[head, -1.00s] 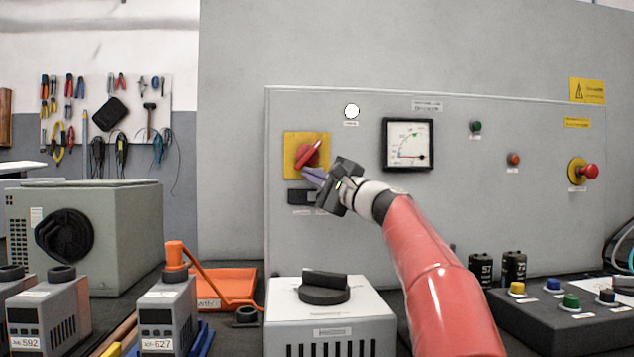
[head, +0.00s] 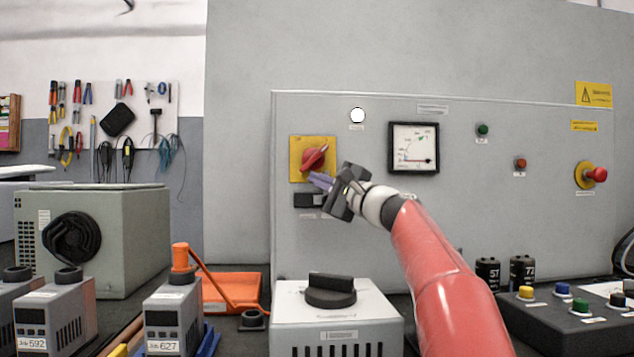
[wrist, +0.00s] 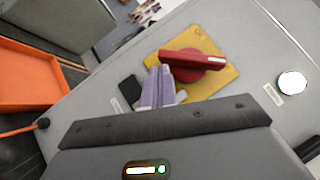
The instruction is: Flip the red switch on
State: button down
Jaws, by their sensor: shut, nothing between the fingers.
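The red switch (head: 315,157) is a rotary handle on a square yellow plate (head: 297,145) at the left of the grey panel. Its handle slants from lower left to upper right in the head view. In the wrist view the red handle (wrist: 195,62) lies across the yellow plate (wrist: 215,86). My gripper (head: 318,180) is shut and empty, its purple-grey fingers just below the red handle. In the wrist view the fingertips (wrist: 158,74) are beside the handle's near end; I cannot tell whether they touch it.
A dark label block (head: 308,200) sits under the yellow plate. A white lamp (head: 357,115) and a gauge (head: 413,148) are to the right. A grey box with a black knob (head: 331,291) stands below.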

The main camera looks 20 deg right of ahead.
jog(key=b+v, duration=0.1)
jog(key=v, duration=0.6)
jog(key=shift+w+d, duration=0.1)
